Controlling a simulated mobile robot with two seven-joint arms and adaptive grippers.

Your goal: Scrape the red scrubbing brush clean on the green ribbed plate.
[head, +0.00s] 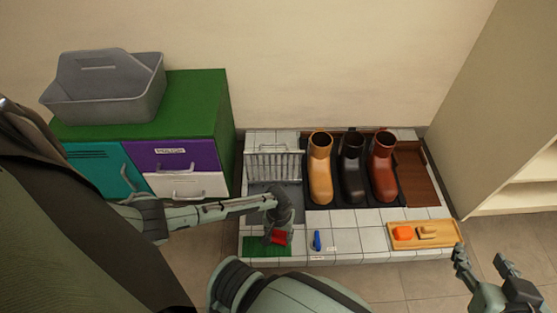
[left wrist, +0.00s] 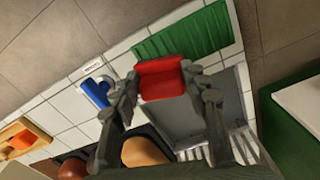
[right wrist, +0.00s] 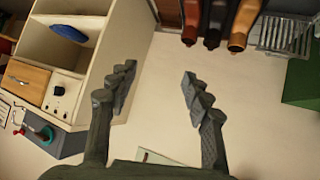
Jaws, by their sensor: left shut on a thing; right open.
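The red scrubbing brush (head: 279,237) is held in my left gripper (head: 272,232), over the front left of the tiled platform. In the left wrist view the red brush (left wrist: 161,78) sits between the fingertips of my left gripper (left wrist: 160,100). The green ribbed plate (head: 262,247) lies at the platform's front left corner, partly hidden by the gripper. The plate (left wrist: 184,34) is just beyond the brush in the left wrist view; I cannot tell whether they touch. My right gripper (head: 490,268) is open and empty, off the platform's right front; it also shows in the right wrist view (right wrist: 160,80).
A blue item (head: 317,240) lies right of the plate. A wooden tray (head: 432,242) holds an orange block and a tan item. Several boots (head: 351,170) stand behind on a dark mat, beside a metal rack (head: 272,163). A green-topped cabinet (head: 205,95) stands left, a shelf unit (head: 510,110) right.

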